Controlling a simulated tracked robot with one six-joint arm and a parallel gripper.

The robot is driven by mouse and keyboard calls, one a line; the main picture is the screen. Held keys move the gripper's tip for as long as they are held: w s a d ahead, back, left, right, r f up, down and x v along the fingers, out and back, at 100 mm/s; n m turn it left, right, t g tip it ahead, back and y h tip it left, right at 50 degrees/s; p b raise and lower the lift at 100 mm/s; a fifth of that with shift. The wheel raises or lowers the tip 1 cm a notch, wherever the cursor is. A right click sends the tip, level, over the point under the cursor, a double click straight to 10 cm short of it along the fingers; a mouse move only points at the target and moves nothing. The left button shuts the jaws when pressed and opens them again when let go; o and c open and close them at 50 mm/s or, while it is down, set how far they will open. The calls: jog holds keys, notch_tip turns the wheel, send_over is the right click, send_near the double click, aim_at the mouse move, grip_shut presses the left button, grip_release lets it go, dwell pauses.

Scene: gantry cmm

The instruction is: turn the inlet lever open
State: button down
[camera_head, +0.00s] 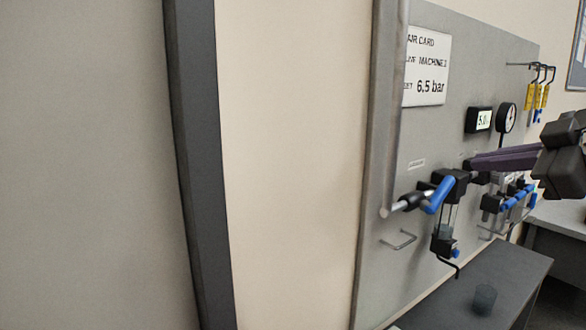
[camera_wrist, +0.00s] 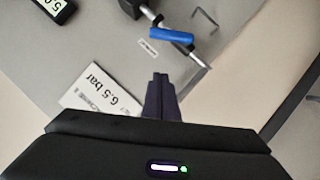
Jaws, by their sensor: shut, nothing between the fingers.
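The inlet lever (camera_head: 437,195) is a blue handle on the grey panel. It sits at an angle across the pipe, next to the black valve body. In the wrist view the blue lever (camera_wrist: 171,36) lies ahead of the fingertips and slightly right, with a clear gap between them. My gripper (camera_head: 470,164) reaches in from the right, with its dark purple fingers closed together and empty. In the head view the fingertips appear above and right of the lever. In the wrist view the closed fingers (camera_wrist: 160,80) point toward the panel.
A vertical pipe (camera_head: 397,110) runs down the panel's left edge to the lever. A gauge (camera_head: 506,117), a digital display (camera_head: 479,120) and other blue-handled valves (camera_head: 518,197) are close by. A wire handle (camera_head: 399,240) sticks out below.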

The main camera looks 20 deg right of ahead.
aim_at(451, 180)
jog(key=shift+w+a, duration=0.1)
jog(key=shift+w+d+f, duration=0.3)
jog(key=shift+w+f, duration=0.8)
jog(key=shift+w, duration=0.45)
jog(key=shift+w+d+f, duration=0.3)
jog(key=shift+w+f, duration=0.85)
jog(key=shift+w, duration=0.35)
jog(key=shift+w+d+f, duration=0.3)
jog(key=shift+w+f, duration=0.8)
jog(key=shift+w, duration=0.45)
jog(key=shift+s+d, duration=0.1)
jog(key=shift+d, duration=0.05)
